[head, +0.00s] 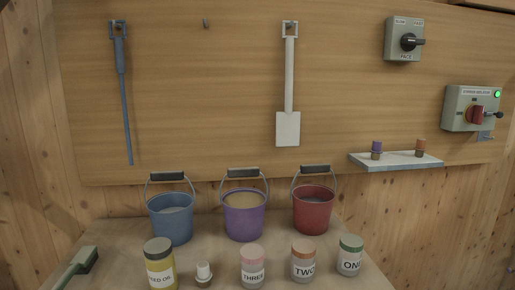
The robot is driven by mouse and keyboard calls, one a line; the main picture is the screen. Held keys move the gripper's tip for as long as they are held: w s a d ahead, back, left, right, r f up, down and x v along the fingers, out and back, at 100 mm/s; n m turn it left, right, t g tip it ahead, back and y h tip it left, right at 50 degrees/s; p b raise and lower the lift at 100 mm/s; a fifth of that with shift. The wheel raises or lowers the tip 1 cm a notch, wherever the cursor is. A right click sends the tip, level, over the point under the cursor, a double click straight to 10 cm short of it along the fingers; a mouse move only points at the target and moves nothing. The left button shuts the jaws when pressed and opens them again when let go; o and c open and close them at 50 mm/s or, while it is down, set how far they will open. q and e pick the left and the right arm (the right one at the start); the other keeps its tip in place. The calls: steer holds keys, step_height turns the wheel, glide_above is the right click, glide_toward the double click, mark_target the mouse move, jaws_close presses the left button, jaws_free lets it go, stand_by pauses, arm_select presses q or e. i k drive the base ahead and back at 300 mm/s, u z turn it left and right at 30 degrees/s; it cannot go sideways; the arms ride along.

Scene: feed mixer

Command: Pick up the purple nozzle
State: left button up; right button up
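The purple nozzle (377,148) stands upright on a small light grey shelf (398,164) on the wall at the right. It has a purple upper part and a brownish lower part. An orange nozzle (420,147) of similar shape stands apart from it, to its right on the same shelf. Neither of my grippers shows in the head view, and nothing touches the purple nozzle.
Blue (171,218), purple (245,219) and red (314,212) buckets stand on the table, with several jars in front. A white-topped piece (203,274) and a green brush-like tool (76,267) lie nearby.

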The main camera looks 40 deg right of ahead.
mark_target(376, 150)
steer(key=u, duration=1.1)
steer(key=k, duration=1.4)
steer(key=z, duration=0.9)
